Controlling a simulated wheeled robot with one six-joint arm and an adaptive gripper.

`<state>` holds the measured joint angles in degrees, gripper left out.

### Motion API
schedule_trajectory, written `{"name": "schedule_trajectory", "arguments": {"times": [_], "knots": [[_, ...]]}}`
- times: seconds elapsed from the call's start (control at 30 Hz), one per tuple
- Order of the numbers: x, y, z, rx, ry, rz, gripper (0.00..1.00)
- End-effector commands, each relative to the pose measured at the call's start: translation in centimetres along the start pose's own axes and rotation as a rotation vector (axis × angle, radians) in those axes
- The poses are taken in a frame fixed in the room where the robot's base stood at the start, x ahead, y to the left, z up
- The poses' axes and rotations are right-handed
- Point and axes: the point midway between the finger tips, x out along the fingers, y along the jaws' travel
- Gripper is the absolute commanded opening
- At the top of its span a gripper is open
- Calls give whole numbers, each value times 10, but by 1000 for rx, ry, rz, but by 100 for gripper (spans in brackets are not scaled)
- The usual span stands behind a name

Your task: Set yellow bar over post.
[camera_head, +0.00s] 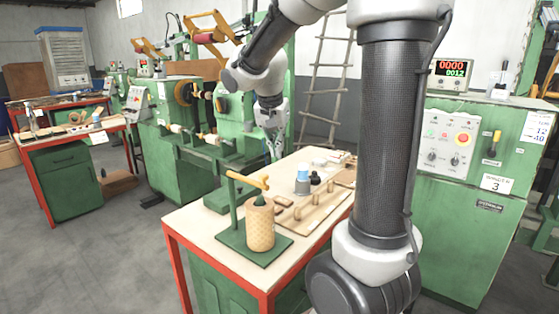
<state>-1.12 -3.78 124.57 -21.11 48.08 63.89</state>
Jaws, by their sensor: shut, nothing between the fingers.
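The yellow bar (247,180) is near the front of the workbench. Its left end is at the top of a thin green post (232,203), and its knobbed right end reaches out above a tan wound coil (260,230). A dark green tip (260,200) sticks up from the coil's top, below the bar's right part. I cannot tell whether the bar touches it. Post and coil stand on a green base plate (236,244). My gripper (274,158) is shut and empty, pointing down beyond the bar, behind it and apart from it.
A wooden board with pegs (296,211), a blue-and-white spool (302,182) and a small black item (315,180) lie right of the coil. A green winding machine (180,165) stands behind the bench. A green control cabinet (465,200) is at right.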

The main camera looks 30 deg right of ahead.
Motion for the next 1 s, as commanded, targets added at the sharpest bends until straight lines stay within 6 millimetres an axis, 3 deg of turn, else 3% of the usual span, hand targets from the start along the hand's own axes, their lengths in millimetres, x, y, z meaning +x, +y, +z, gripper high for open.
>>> {"name": "schedule_trajectory", "arguments": {"times": [0.1,0.33,1.0], "knots": [[-24,-5,-2,1,2,-3,0],[-49,-9,-3,1,2,-1,0],[-52,-9,-3,-21,1,0,0]]}}
